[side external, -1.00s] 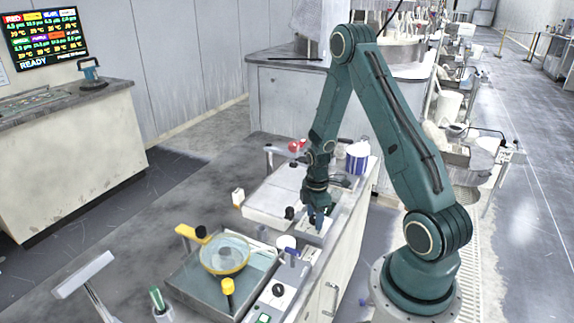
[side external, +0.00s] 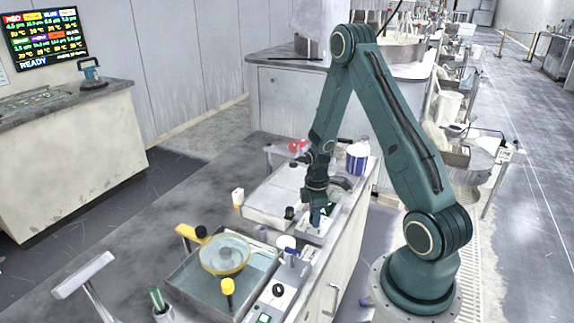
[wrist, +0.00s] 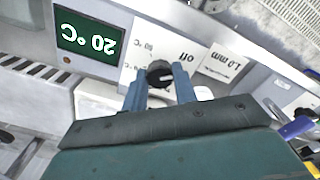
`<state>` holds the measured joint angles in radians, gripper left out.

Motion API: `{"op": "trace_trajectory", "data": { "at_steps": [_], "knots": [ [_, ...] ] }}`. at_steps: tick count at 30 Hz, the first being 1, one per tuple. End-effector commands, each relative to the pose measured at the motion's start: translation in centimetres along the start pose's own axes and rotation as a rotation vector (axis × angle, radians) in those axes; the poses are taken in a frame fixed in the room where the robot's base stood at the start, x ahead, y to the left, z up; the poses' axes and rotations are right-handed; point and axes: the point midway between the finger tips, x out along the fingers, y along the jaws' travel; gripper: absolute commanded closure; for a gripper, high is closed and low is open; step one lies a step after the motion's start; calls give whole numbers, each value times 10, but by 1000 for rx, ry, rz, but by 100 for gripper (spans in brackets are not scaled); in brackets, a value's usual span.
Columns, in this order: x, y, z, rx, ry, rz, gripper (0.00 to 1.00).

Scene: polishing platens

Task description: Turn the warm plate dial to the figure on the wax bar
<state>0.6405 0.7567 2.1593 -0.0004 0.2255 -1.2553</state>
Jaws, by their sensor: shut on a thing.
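The warm plate dial (wrist: 159,73) is a black round knob in the wrist view, on a white panel with upside-down markings, "off" among them. My gripper (wrist: 160,83) has its two blue fingers on either side of the knob and is shut on it. A green display (wrist: 88,40) beside the dial reads 20 °C, upside down. In the side view my gripper (side external: 316,222) is down at the panel, and its fingers hide the dial. The dial's pointer direction is too small to tell. I cannot make out a figure on any wax bar.
A white card (wrist: 220,63) marked 1.0 mm lies beside the dial. In the side view a tray with a yellow-rimmed round plate (side external: 224,256) stands in front, with a second black knob (side external: 278,290) near it. A small white and orange block (side external: 237,197) stands left of my gripper.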

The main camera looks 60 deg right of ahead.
Motion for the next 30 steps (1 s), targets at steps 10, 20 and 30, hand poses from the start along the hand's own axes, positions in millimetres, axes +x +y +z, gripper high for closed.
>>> {"op": "trace_trajectory", "data": {
  "at_steps": [10,20,30],
  "knots": [
    [0,0,0,299,-1,0,95],
    [0,0,0,613,-1,1,95],
    [0,0,0,936,-1,1,95]
  ]
}}
